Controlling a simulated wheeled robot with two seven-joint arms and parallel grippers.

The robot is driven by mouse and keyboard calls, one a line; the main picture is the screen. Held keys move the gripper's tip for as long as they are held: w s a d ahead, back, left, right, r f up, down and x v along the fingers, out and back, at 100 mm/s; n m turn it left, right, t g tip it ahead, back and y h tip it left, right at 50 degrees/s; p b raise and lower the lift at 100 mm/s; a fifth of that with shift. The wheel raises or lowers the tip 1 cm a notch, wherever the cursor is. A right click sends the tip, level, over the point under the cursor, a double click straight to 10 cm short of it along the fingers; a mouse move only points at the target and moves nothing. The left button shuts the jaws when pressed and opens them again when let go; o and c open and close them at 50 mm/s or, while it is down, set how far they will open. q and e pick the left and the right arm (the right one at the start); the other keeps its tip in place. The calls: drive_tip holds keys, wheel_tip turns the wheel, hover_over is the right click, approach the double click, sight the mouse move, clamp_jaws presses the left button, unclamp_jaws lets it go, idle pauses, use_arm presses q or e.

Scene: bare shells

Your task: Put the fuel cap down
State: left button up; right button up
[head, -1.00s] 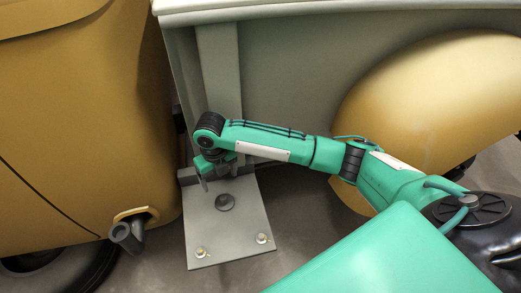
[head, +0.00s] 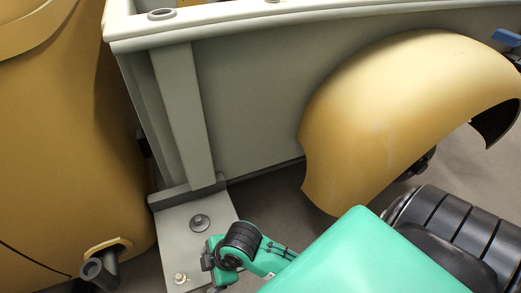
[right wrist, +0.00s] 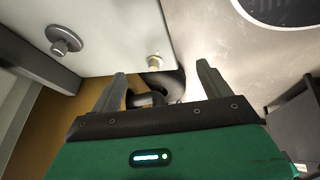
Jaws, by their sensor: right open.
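The fuel cap appears to be the dark round disc with a raised centre (head: 200,222) lying flat on a grey bolted plate (head: 165,222). In the right wrist view the cap (right wrist: 63,42) is at the upper left, outside the fingers. My right gripper (head: 210,270) is at the plate's near right side, apart from the cap; its fingers barely show in the head view. In the right wrist view the gripper (right wrist: 160,73) has its two fingers spread with nothing held between them. My left gripper is not in view.
A dark open filler pipe (head: 97,268) sticks out of the yellow body (head: 60,150) at left. Brass bolts stand on the plate, one (head: 180,278) near its front. A grey walled bed (head: 260,100) and a yellow fender (head: 390,115) stand behind. Floor shows between plate and fender.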

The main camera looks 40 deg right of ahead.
drive_tip(key=s+d+m+t+h, duration=0.1)
drive_tip(key=s+d+m+h, duration=0.1)
drive_tip(key=s+d+m, duration=0.6)
drive_tip(key=d+r+m, duration=0.1)
drive_tip(key=m, duration=0.2)
drive_tip(key=shift+s+d+m+h, duration=0.3)
drive_tip(key=shift+h, duration=0.1)
